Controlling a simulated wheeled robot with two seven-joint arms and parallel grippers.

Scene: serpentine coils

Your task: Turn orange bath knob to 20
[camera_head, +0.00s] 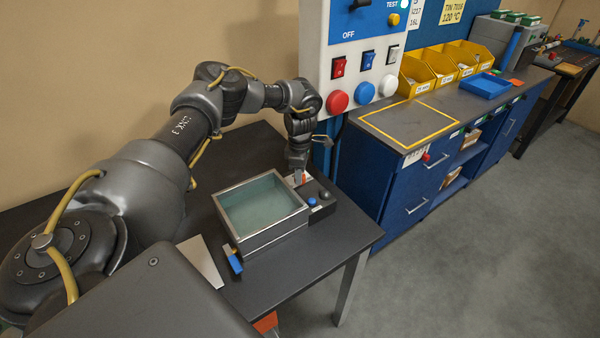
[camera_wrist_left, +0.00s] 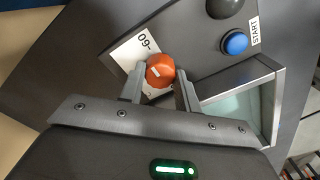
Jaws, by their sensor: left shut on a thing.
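The orange knob (camera_wrist_left: 160,71) sits on a white scale plate (camera_wrist_left: 136,50) on the dark control panel of the bath. A light pointer mark shows on the knob's top. Of the scale, only a "60" is readable; the rest is hidden by the knob and fingers. My left gripper (camera_wrist_left: 160,84) is shut on the knob, one finger on each side. In the head view my left gripper (camera_head: 298,166) points down at the panel, and the knob is mostly hidden. The bath (camera_head: 262,208) is a metal-rimmed tank with pale green liquid. My right gripper is not in view.
A blue START button (camera_wrist_left: 235,43) and a dark round knob (camera_wrist_left: 224,6) are beside the orange knob on the panel. A blue-handled item (camera_head: 234,262) is at the bath's front left. A switch panel (camera_head: 352,60) stands behind, near my left arm.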

